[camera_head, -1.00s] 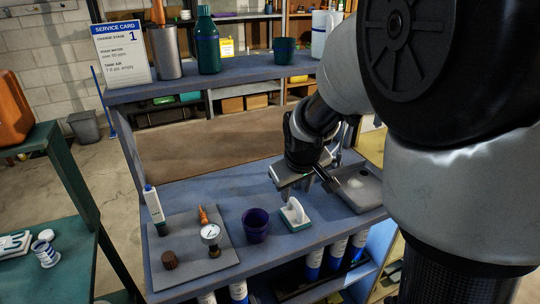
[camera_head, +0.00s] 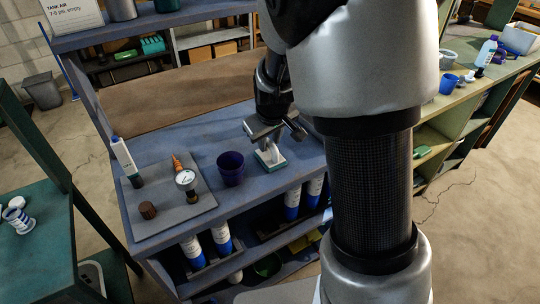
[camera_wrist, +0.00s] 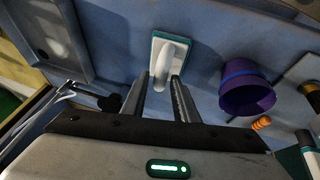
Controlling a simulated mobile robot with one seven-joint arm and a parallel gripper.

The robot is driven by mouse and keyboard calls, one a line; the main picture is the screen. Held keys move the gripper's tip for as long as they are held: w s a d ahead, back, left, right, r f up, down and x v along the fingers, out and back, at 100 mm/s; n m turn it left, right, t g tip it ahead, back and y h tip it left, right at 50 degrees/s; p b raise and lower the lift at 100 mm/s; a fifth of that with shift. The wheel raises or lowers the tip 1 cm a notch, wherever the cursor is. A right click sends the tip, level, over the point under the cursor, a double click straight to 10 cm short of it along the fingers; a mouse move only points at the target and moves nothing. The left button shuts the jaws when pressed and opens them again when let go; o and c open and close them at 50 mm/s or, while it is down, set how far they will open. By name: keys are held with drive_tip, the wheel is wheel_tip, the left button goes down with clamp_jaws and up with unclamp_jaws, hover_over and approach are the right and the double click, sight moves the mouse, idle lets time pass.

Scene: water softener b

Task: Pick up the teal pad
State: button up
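The teal pad (camera_head: 270,160) lies on the blue bench top, a small block with a white top, a teal edge and a white upright handle. In the wrist view, the pad (camera_wrist: 172,52) lies just ahead of my fingertips, its white handle lined up with the gap between them. My gripper (camera_head: 277,140) is right by the pad, partly covering its far side in the head view. In the wrist view, my gripper (camera_wrist: 160,82) is open, with nothing held between the fingers. I cannot tell exactly how high the fingertips are above the bench.
A purple cup (camera_head: 231,168) stands close to the left of the pad. Farther left, a grey mat (camera_head: 165,212) holds a gauge (camera_head: 187,181), a brown knob (camera_head: 148,210) and a white bottle (camera_head: 123,157). A grey tray (camera_wrist: 50,38) lies on the pad's other side.

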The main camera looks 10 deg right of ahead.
sight(269, 143)
clamp_jaws()
drive_tip(key=shift+r, duration=0.1)
wheel_tip(269, 143, up, 18)
drive_tip(key=p, duration=0.2)
drive_tip(key=shift+p, duration=0.35)
